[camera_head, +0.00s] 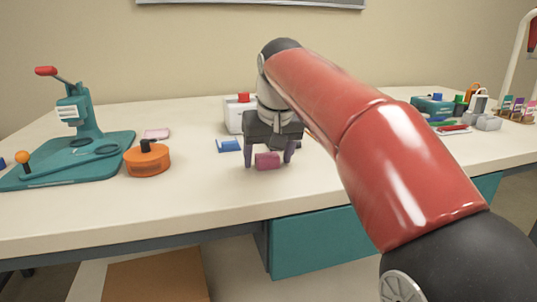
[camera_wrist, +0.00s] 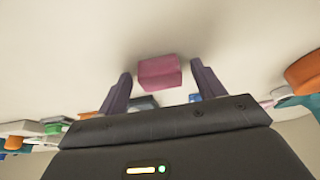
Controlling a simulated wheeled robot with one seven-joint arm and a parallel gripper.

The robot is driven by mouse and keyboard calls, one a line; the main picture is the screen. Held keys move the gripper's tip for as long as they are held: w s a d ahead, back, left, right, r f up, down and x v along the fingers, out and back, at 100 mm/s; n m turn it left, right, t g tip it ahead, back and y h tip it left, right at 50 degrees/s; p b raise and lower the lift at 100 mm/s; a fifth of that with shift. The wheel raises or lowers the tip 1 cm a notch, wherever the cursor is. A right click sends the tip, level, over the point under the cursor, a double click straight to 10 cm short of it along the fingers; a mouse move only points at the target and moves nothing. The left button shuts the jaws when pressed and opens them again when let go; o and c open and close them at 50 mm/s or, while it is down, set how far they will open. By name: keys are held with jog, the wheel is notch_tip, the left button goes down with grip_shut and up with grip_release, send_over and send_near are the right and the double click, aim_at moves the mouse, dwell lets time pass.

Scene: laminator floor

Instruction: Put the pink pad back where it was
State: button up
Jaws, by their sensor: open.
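A dark pink block-shaped pad (camera_head: 267,160) is at the table's front middle, between or just beyond my gripper's fingertips. In the wrist view the pink pad (camera_wrist: 160,71) shows between the two purple-grey fingers, with a gap on each side. My gripper (camera_head: 268,164) is open and points down over it; the wrist view shows it too (camera_wrist: 161,76). A second, flat light pink piece (camera_head: 157,133) lies at the left, behind the orange round tool. I cannot tell whether the block touches the table everywhere.
A teal press (camera_head: 75,150) and an orange round tool (camera_head: 147,160) stand at the left. A blue piece (camera_head: 229,145) and a white box with a red top (camera_head: 235,115) are near my gripper. Several small items crowd the right. The front left table (camera_head: 120,215) is clear.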

jog(key=p+v, duration=0.3)
jog(key=v, duration=0.9)
jog(key=shift+r, duration=0.2)
jog(key=shift+d, duration=0.1)
jog(key=s+d+f+m, duration=0.1)
jog(key=s+d+f, duration=0.3)
jog(key=s+f, duration=0.3)
jog(key=s+d+f+m+t, duration=0.1)
jog(key=s+d+f, duration=0.4)
jog(key=f, duration=0.6)
jog(key=s+d+f+m+h, duration=0.1)
jog(key=s+d+f, duration=0.4)
jog(key=s+f, duration=0.4)
jog(key=shift+s, duration=0.25)
jog(key=shift+r, duration=0.1)
